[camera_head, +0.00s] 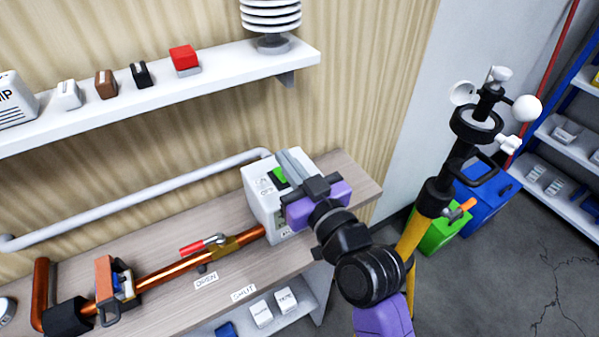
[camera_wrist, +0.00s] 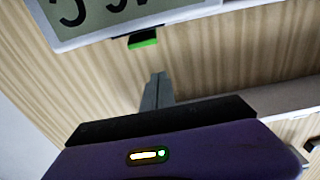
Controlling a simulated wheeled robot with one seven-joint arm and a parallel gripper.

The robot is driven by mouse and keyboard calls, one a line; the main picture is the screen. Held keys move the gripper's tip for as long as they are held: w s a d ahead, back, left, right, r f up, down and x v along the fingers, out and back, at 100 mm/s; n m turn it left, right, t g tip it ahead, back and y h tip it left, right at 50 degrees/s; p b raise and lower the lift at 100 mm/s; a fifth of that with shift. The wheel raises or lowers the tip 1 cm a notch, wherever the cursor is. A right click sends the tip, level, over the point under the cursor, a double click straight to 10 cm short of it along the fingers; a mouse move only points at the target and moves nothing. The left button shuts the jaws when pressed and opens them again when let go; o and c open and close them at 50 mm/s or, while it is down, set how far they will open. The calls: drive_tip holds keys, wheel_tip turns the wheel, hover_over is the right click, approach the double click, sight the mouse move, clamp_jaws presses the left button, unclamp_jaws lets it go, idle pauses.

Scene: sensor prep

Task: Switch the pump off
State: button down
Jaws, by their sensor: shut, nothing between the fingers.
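A white box (camera_head: 262,205) with a green switch (camera_head: 279,176) on its top stands on the bench, where the copper pipe ends; I take it as the pump. Small labels beside the switch are hard to read. My gripper (camera_head: 284,156) is shut and empty, its grey fingers over the back right of the box, close to the switch. Contact cannot be told. My purple wrist hides the box's right side. In the wrist view, the shut fingers (camera_wrist: 156,78) point towards a green piece (camera_wrist: 143,41) below a digit display (camera_wrist: 100,18), apart from it.
A red-handled valve (camera_head: 205,244) sits on the copper pipe (camera_head: 165,272), near OPEN and SHUT labels. A white shelf (camera_head: 215,82) with small blocks runs above. A yellow-legged stand (camera_head: 412,235) with an anemometer is close right of my arm. Open floor lies lower right.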

drive_tip(key=shift+s+d+f, duration=0.15)
drive_tip(key=shift+s+f, duration=0.05)
drive_tip(key=shift+f, duration=0.45)
drive_tip(key=shift+s+d+f, duration=0.1)
drive_tip(key=shift+s+f, duration=0.1)
drive_tip(key=shift+f, duration=0.4)
drive_tip(key=shift+s+d+f, duration=0.15)
drive_tip(key=shift+s+f, duration=0.05)
drive_tip(key=shift+f, duration=0.45)
drive_tip(key=f+b, duration=0.1)
drive_tip(key=b, duration=0.2)
drive_tip(key=shift+f, duration=0.1)
drive_tip(key=b, duration=0.2)
drive_tip(key=shift+d+f+t+y+b, duration=0.1)
drive_tip(key=shift+f+t+y+b, duration=0.1)
drive_tip(key=shift+t+y+b, duration=0.15)
drive_tip(key=shift+s+r, duration=0.1)
drive_tip(key=shift+r+p, duration=0.35)
drive_tip(key=shift+r, duration=0.2)
wheel_tip(320, 180, up, 4)
drive_tip(key=shift+f+p, duration=0.25)
drive_tip(key=shift+p, duration=1)
drive_tip(key=s+d+f+b, duration=0.4)
drive_tip(key=s+d, duration=0.1)
drive_tip(key=s, duration=0.3)
drive_tip(key=shift+d, duration=0.2)
